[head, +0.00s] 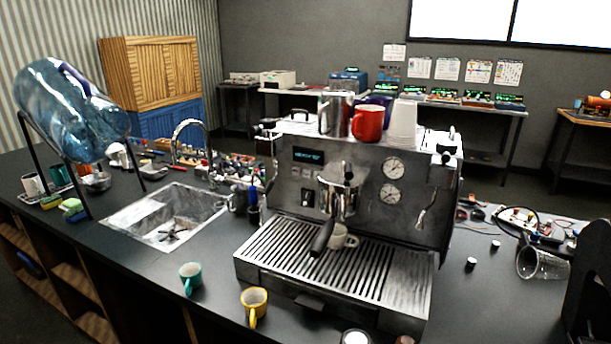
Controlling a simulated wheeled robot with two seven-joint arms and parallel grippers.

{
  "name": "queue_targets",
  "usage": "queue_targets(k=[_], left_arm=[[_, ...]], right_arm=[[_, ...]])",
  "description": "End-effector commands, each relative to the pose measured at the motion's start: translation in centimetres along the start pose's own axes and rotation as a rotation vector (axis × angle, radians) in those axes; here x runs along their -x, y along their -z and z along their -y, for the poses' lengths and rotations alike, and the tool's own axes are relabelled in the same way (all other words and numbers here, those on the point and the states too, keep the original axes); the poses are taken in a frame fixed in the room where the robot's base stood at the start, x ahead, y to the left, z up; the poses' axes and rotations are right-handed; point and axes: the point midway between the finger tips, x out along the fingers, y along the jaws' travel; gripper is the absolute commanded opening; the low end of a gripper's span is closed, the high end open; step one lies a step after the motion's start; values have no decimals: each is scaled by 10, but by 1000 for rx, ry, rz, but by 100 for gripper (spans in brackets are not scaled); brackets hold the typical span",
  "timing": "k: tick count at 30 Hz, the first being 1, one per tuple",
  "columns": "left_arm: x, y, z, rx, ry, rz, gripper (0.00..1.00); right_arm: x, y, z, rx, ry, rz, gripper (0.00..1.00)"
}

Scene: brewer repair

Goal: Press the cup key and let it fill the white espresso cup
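The espresso machine (270,200) stands on the dark counter, with a lit display (308,156) at the upper left of its front. A small dark switch or key (307,197) sits below the display; its marking is too small to read. The white espresso cup (342,238) stands on the slatted drip tray (390,275), under the portafilter (325,235), whose dark handle hides part of it. Whether the cup holds liquid cannot be seen. Neither gripper can be made out in the head view.
A green cup (190,277) and a yellow cup (254,302) stand left of the drip tray. A red mug (368,122) and stacked white cups (403,124) top the machine. A sink (165,215) lies left. A glass (540,264) lies right, near a dark unclear shape (590,290).

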Motion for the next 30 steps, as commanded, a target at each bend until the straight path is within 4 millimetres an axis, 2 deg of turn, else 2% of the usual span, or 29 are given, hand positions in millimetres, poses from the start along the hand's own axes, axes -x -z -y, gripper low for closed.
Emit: queue_targets(k=[1,3,4,30], left_arm=[[0,0,0,0,0,0,73],[0,0,0,0,0,0,73],[0,0,0,0,0,0,73],[0,2,1,0,1,-3,73]], right_arm=[[0,0,0,0,0,0,10],[0,0,0,0,0,0,1],[0,0,0,0,0,0,0],[0,-2,0,-1,0,3,0]])
